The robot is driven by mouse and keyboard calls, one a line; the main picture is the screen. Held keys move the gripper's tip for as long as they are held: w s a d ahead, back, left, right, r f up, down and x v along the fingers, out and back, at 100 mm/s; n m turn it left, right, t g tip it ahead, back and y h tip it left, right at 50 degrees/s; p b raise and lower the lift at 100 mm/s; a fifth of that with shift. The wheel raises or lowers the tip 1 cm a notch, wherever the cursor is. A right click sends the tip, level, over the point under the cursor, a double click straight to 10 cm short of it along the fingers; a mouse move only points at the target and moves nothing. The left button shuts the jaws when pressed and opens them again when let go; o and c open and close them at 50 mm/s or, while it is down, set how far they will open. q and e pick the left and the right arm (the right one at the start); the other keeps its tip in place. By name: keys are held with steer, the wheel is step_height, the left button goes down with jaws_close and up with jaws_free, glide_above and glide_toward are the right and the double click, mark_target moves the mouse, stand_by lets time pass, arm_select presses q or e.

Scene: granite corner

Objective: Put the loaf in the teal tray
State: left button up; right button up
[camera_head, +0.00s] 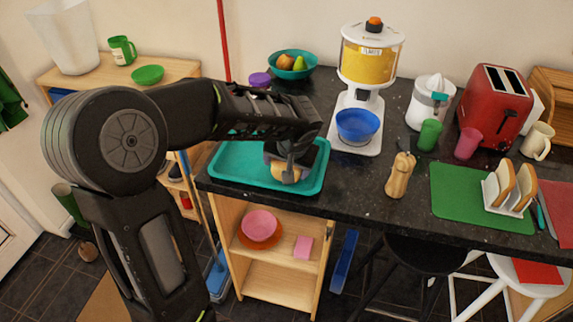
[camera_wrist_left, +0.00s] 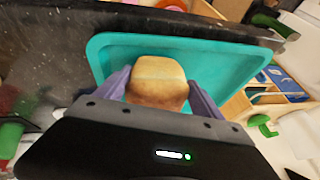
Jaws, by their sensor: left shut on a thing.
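The loaf (camera_wrist_left: 158,80) is a golden-brown block between the two fingers of my left gripper in the left wrist view. In the head view the loaf (camera_head: 284,174) shows only in part below the gripper. My left gripper (camera_head: 290,168) is shut on the loaf, over the right part of the teal tray (camera_head: 232,178). The teal tray (camera_wrist_left: 232,62) also lies behind the loaf in the left wrist view. I cannot tell whether the loaf touches the tray floor. My right gripper is not in view.
The tray lies at the left end of the dark counter (camera_head: 352,178). A cereal dispenser (camera_head: 369,60) with a blue bowl (camera_head: 357,125) stands right of it. A fruit bowl (camera_head: 302,72) is behind. A pepper mill (camera_head: 400,176) and toast rack (camera_head: 508,190) stand further right.

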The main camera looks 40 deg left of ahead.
arm_select(q)
steer(key=o, duration=1.6)
steer(key=shift+c, duration=0.2)
steer(key=shift+r, duration=0.25)
steer(key=v, duration=1.1)
steer(key=shift+s+d+r, duration=0.2)
steer(key=shift+r, duration=0.05)
